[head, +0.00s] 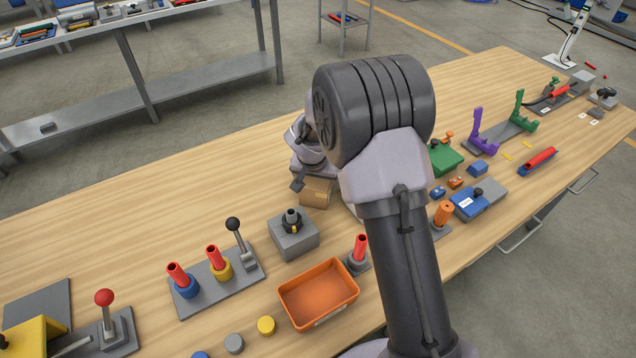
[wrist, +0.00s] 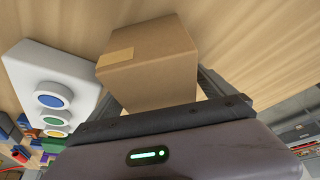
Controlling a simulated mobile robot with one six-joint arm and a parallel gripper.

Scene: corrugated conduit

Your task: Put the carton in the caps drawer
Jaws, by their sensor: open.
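The carton (head: 317,193) is a small brown cardboard box with a lighter tape patch. It stands on the wooden bench, partly hidden by my arm in the head view. In the wrist view the carton (wrist: 150,55) lies between the fingers of my gripper (wrist: 163,92). The gripper is open, with a finger on either side of the box; I cannot tell whether they touch it. Metal handles (head: 520,236) show under the bench's right edge; I cannot tell which belongs to the caps drawer.
A white box with coloured round buttons (wrist: 55,88) is close beside the carton. Loose caps (head: 266,325) lie left of the tray. The bench left of the carton is clear.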

